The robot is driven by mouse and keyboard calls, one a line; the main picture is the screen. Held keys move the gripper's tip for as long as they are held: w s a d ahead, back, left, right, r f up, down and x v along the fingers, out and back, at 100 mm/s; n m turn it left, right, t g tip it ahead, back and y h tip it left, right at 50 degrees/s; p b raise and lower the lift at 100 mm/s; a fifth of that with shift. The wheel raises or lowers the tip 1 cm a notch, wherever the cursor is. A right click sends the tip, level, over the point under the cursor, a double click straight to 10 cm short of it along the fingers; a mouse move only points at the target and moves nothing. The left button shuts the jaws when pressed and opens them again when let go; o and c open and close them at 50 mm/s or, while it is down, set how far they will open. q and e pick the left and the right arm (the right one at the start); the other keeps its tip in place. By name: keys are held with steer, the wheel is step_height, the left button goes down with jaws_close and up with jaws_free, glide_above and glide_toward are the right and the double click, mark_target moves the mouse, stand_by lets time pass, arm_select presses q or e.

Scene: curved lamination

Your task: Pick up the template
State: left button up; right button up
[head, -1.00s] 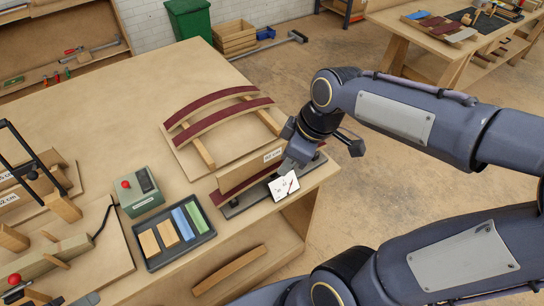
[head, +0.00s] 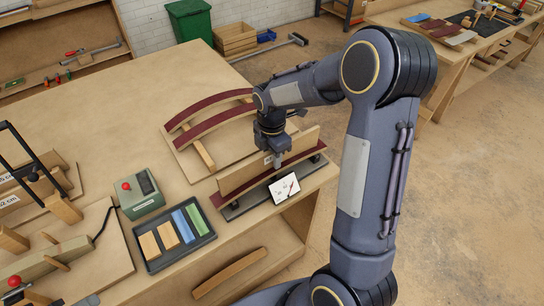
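A pale upright wooden board (head: 238,178) with a partly hidden white label, seemingly the template, stands near the bench's right front edge. A dark red curved strip (head: 306,154) runs along its lower front, above a grey base (head: 242,208). My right gripper (head: 277,161) points down at the middle of the board, with a light grey finger in front of its face. Its other finger is hidden, so I cannot tell whether it is open or shut on the board. My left gripper is not in view.
A card with a sketch (head: 285,188) leans at the base. Two curved red-topped strips (head: 212,118) lie behind on a wooden frame. A dark tray (head: 153,265) of coloured blocks and a green box with a red button (head: 141,193) stand left. The bench (head: 110,110) is clear at the back.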

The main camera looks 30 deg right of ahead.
steer(key=shift+f, duration=0.85)
steer(key=shift+c, duration=0.5)
jaws_close()
steer(key=shift+r, duration=0.15)
